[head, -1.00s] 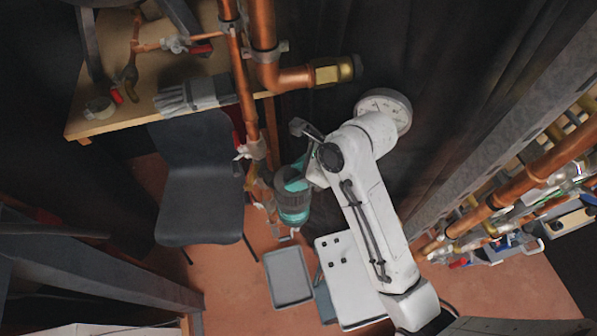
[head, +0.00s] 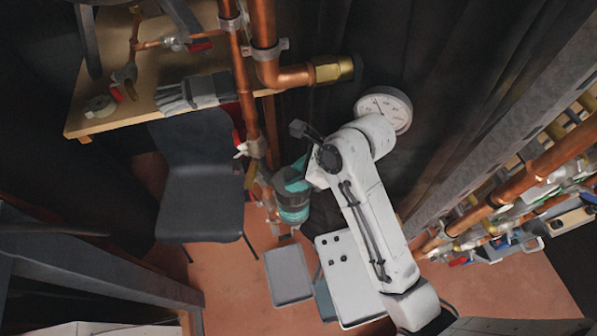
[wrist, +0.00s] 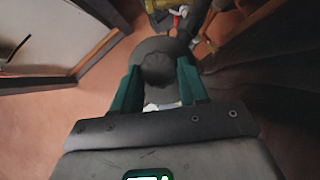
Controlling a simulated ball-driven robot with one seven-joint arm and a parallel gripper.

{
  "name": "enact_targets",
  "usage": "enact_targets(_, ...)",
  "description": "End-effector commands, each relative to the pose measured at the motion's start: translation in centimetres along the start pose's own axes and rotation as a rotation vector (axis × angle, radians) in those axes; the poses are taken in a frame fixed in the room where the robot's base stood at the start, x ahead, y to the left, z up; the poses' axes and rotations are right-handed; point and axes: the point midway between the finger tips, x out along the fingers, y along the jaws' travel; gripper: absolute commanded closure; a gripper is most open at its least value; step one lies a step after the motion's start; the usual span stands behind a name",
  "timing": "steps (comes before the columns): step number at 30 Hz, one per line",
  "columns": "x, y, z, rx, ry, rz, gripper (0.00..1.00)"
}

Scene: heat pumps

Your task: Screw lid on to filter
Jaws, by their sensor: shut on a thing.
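My gripper (wrist: 159,88) has two teal fingers. It is shut on the knob of a dark round lid (wrist: 158,68) in the wrist view; the lid's disc spreads out beyond the fingers. In the head view, the teal and dark end of my arm (head: 292,198) hangs beside the vertical copper pipe, and the fingers and lid cannot be made out clearly. Brass and copper fittings (wrist: 172,12) show just past the lid's far edge in the wrist view. I cannot tell the filter apart there, nor whether the lid touches it.
A copper pipe (head: 246,95) runs down past a wooden table (head: 95,120) with gloves (head: 195,92) on it. A dark chair (head: 200,195) stands left of my arm's end. More copper pipes (head: 530,180) are at the right. A grey tray (head: 288,275) lies below.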

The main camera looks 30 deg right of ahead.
Motion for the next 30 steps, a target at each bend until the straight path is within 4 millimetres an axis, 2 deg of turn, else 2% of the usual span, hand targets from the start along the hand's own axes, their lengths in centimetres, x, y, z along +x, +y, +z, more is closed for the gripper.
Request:
enact_targets(10,-0.01,0.44,0.08,0.218,0.001,-0.151,1.00)
enact_targets(19,-0.06,0.40,0.15,0.247,-0.002,-0.172,1.00)
enact_targets(20,-0.06,0.40,0.15,0.247,-0.002,-0.172,0.54)
enact_targets(28,-0.03,0.41,0.11,0.247,-0.001,-0.170,0.28)
enact_targets(30,-0.02,0.41,0.10,0.247,-0.001,-0.170,0.27)
